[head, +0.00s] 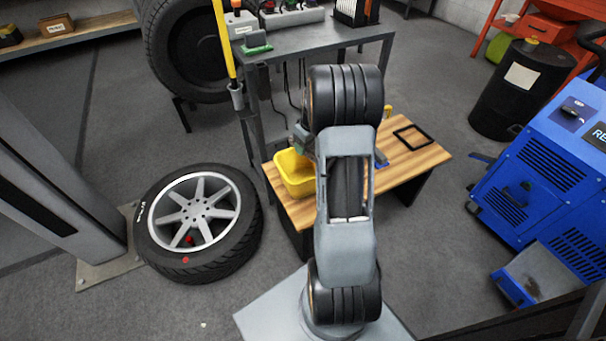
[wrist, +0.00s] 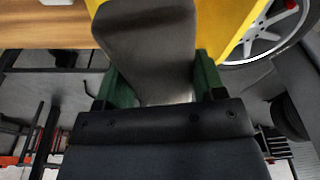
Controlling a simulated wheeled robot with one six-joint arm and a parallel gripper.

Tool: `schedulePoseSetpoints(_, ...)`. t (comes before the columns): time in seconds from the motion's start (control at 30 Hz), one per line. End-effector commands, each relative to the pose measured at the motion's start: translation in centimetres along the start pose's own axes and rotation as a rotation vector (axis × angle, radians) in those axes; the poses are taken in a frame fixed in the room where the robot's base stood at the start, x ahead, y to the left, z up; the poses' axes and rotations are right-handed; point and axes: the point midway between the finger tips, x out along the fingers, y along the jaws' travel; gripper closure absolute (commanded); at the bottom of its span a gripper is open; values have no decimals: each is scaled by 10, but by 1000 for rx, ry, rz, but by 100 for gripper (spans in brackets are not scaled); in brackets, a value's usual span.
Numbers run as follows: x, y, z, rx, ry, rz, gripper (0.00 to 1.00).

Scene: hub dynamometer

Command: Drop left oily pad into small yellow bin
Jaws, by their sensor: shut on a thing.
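The small yellow bin (head: 293,181) stands on the left end of the wooden bench top in the head view, its open top facing up. In the wrist view, my gripper (wrist: 155,82) has its green fingers shut on a dark grey pad (wrist: 148,45), which sticks out beyond them. The yellow wall of the bin (wrist: 232,22) shows behind and to the right of the pad. I cannot tell whether the pad is over the opening or beside it. In the head view my arm hides most of the gripper and the pad.
The wooden bench top (head: 408,160) carries a black square frame (head: 413,137) at its right. A wheel with a tyre (head: 197,222) lies on the floor at the left. A grey metal table (head: 330,38) stands behind the bench. A blue machine (head: 545,165) stands at the right.

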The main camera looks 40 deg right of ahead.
Motion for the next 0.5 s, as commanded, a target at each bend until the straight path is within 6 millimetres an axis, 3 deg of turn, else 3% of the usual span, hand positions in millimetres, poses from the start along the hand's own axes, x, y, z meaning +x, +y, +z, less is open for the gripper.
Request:
schedulePoseSetpoints(0.13, -1, 0, 0, 0, 0, 0, 60)
schedulePoseSetpoints(0.17, -1, 0, 0, 0, 0, 0, 35)
schedulePoseSetpoints(0.43, -1, 0, 0, 0, 0, 0, 9)
schedulePoseSetpoints(0.5, -1, 0, 0, 0, 0, 0, 7)
